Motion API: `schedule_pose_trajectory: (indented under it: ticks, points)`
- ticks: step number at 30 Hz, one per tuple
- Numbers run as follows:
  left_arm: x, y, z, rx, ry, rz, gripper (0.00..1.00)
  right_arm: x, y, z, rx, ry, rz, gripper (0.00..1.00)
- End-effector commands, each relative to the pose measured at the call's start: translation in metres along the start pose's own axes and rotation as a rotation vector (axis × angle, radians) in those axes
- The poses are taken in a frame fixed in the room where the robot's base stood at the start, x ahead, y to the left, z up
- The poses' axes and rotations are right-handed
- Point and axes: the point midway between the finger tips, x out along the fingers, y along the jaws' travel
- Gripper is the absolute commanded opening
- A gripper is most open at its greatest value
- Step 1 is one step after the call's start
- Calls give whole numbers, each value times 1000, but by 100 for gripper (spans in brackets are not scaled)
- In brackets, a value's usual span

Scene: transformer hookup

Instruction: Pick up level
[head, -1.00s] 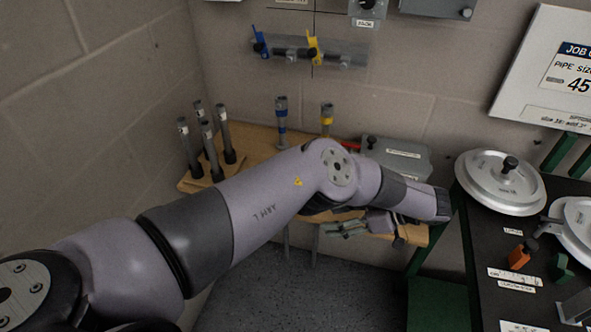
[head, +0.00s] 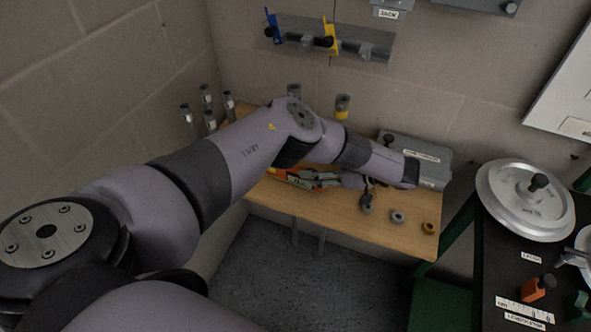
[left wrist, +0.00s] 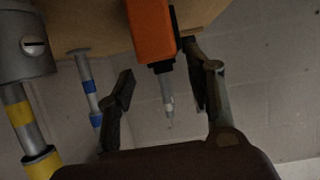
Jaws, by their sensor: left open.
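I take the orange object to be the level, but no label confirms it. In the head view its orange-red part (head: 300,184) shows on the wooden table beside my left fingers, partly hidden by them. In the left wrist view an orange body (left wrist: 150,32) with a black end and a thin grey tip lies between the two fingers. My left gripper (head: 322,179) is open around it, its fingers (left wrist: 160,95) apart on either side. I cannot tell whether they touch it. My right gripper is not in view.
The wooden table (head: 330,211) also bears a grey labelled box (head: 432,160) and small rings (head: 397,216). Banded posts (head: 342,106) stand behind my arm, dark posts (head: 188,120) at left. A black bench (head: 490,262) with a silver disc (head: 525,200) is at right.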

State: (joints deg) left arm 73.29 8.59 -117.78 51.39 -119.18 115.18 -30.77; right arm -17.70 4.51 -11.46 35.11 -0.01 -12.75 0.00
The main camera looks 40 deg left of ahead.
Motion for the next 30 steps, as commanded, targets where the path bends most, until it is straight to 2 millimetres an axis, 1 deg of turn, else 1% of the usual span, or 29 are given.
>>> schedule_pose_trajectory:
  ticks: [1,3,5,8,10,12,15,19,24,30]
  points:
    - [5,-1,0,2,-2,-2,48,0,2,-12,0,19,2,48]
    - [8,0,0,1,-1,0,48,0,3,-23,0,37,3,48]
    - [12,-1,0,1,-1,-1,48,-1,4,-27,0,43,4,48]
    - [24,-3,1,3,-1,-4,48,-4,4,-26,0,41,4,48]
    - [35,-5,2,3,-1,-5,48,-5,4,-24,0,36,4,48]
    - [46,-6,3,1,-1,-5,48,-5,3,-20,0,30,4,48]
    - [57,-5,3,1,-1,-2,48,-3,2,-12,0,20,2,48]
    - [61,-5,3,1,-2,0,48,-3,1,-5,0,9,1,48]
    - [61,-4,2,1,-1,1,48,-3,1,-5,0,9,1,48]
    - [61,-4,2,0,-1,1,36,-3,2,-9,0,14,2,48]
